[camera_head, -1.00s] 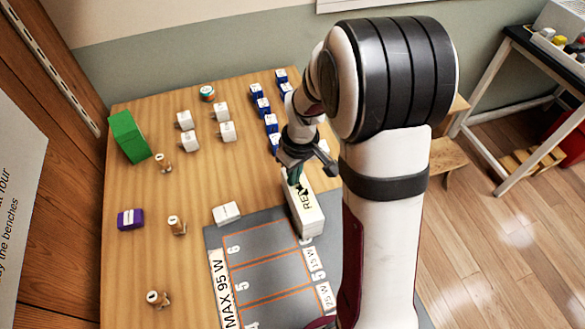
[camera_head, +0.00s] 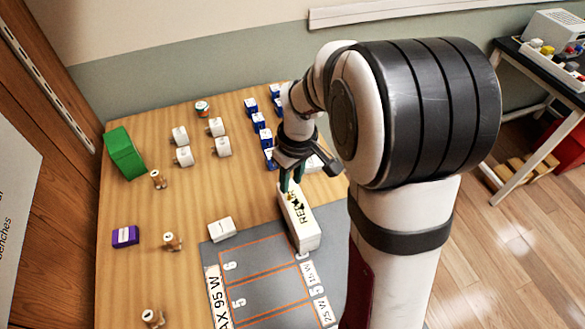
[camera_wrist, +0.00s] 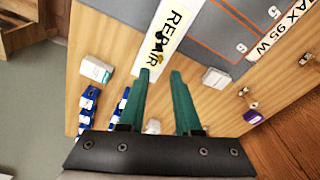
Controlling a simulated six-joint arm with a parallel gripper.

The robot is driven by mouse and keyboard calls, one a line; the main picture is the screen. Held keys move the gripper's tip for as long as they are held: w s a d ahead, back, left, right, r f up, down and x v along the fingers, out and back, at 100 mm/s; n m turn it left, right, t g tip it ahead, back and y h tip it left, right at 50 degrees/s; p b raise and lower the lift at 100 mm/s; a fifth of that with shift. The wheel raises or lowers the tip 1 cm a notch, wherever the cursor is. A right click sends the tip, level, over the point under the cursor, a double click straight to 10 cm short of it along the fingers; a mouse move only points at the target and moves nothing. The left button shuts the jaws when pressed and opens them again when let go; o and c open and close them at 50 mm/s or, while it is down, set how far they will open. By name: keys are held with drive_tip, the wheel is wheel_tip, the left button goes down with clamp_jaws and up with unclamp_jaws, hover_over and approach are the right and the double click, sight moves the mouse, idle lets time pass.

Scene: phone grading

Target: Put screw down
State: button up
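The REPAIR piece (camera_wrist: 150,60) lies just beyond the fingertips. Small dark and yellowish things (camera_wrist: 159,42) lie on it over the lettering; they are too small to tell whether one is the screw. I cannot make out a screw for certain in either view.
A grey mat (camera_head: 225,252) with orange-lined slots lies in front. A white block (camera_head: 221,229), purple block (camera_head: 125,236) and green block (camera_head: 124,154) stand on the wooden table. Several blue blocks (camera_head: 259,122) stand near my arm. Small brown pieces (camera_head: 172,241) line the left side.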

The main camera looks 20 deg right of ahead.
wheel_tip(320, 180, up, 6)
drive_tip(key=s+a+m, duration=0.3)
drive_tip(key=s+m, duration=0.2)
drive_tip(key=s, duration=0.6)
drive_tip(key=s+a+r+m+g+y, duration=0.1)
drive_tip(key=s+a+m, duration=0.3)
drive_tip(key=s, duration=0.8)
drive_tip(key=shift+s+a+r+m, duration=0.15)
drive_tip(key=shift+a+r+m, duration=0.15)
drive_tip(key=shift+m, duration=0.2)
